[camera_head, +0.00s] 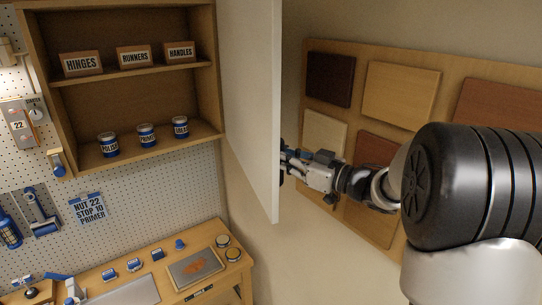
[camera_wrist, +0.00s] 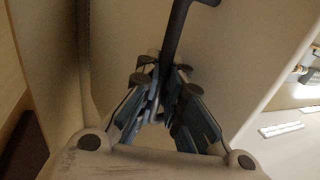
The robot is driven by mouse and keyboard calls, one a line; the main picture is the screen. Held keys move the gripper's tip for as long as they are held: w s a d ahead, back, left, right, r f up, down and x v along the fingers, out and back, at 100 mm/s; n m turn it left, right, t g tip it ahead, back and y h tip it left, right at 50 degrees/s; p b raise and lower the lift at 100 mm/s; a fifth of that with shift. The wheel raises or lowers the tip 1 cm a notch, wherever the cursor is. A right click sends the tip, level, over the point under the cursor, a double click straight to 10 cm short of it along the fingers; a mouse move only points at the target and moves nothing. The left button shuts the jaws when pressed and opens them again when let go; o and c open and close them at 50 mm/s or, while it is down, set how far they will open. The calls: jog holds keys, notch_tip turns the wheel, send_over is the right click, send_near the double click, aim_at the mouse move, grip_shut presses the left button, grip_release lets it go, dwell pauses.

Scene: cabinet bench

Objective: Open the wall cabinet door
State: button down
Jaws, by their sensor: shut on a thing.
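The wall cabinet (camera_head: 140,105) is at the upper left in the head view, with its inside in plain sight. Its white door (camera_head: 251,100) stands swung out at the cabinet's right side. My gripper (camera_head: 287,162) is at the door's far edge, and its fingertips are partly hidden behind the door. In the wrist view my gripper (camera_wrist: 167,98) is shut around a dark bar handle (camera_wrist: 174,38) on the door's face (camera_wrist: 225,60).
The cabinet holds boxes (camera_head: 134,57) marked hinges, runners and handles, and tins (camera_head: 147,135) below. A board with wood samples (camera_head: 401,92) hangs on the wall behind my arm. The workbench (camera_head: 150,255) below carries small items and a tray (camera_head: 196,267).

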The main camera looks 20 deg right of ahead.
jog(key=shift+f, duration=0.2)
jog(key=c, duration=2.1)
grip_release()
jog(key=shift+s, duration=0.1)
jog(key=shift+o, duration=0.7)
jog(key=shift+s+d+r, duration=0.1)
jog(key=shift+r, duration=0.05)
jog(key=v, duration=1.2)
